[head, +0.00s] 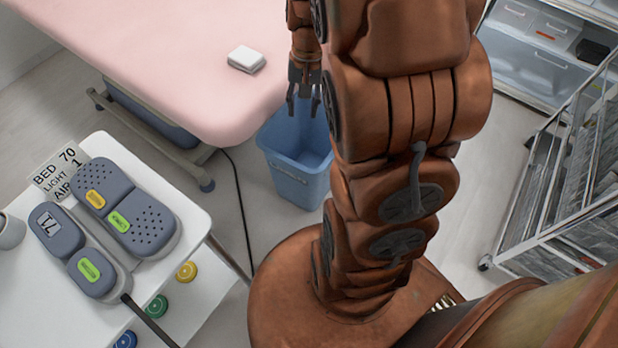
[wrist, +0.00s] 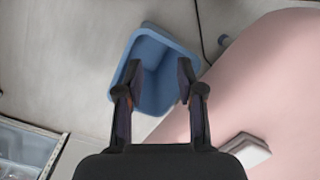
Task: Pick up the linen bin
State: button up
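The linen bin (head: 296,180) is a blue, open-topped bin standing on the floor beside the pink bed, partly hidden by my arm in the head view. My gripper (head: 304,106) is above the bin, pointing down, with its fingers apart. In the wrist view the bin (wrist: 152,38) shows beyond and between the two open fingers (wrist: 158,78), its inside looking empty. I cannot tell from the frames whether the fingertips touch its rim.
The pink bed (head: 170,60) bears a white folded item (head: 246,58) near its edge. A white table (head: 185,215) with grey handsets stands at the left. A wire-sided trolley (head: 560,190) stands at the right. A black cable (head: 243,205) lies on the floor near the bin.

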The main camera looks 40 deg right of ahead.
jog(key=w+d+f+m+b, duration=0.1)
jog(key=d+f+b, duration=0.4)
jog(key=f, duration=0.5)
jog(key=w+d+f+m+t+b, duration=0.1)
jog(key=d+f+m+b, duration=0.2)
jog(key=d+f+b, duration=0.2)
jog(key=w+d+f+m+b, duration=0.1)
jog(key=d+f+b, duration=0.4)
jog(key=d+f, duration=0.4)
jog(key=shift+w+d+f+m+b, duration=0.1)
jog(key=shift+f+m, duration=0.05)
jog(key=shift+f, duration=1)
jog(key=shift+w+d+f+m+b, duration=0.1)
jog(key=shift+w+d+f, duration=0.05)
jog(key=shift+f, duration=1)
jog(key=shift+w+d+f+m+b, duration=0.1)
jog(key=shift+f+m, duration=0.05)
jog(key=shift+f, duration=1)
jog(key=shift+w+a+f+b, duration=0.25)
jog(key=shift+f+b, duration=0.35)
jog(key=shift+f, duration=0.6)
jog(key=shift+w+a+f+b, duration=0.1)
jog(key=shift+a+f+b, duration=0.35)
jog(key=shift+f, duration=0.8)
jog(key=shift+w+a+f+b, duration=0.15)
jog(key=shift+f+b, duration=0.6)
jog(key=shift+f, duration=0.45)
jog(key=shift+c, duration=0.4)
grip_shut()
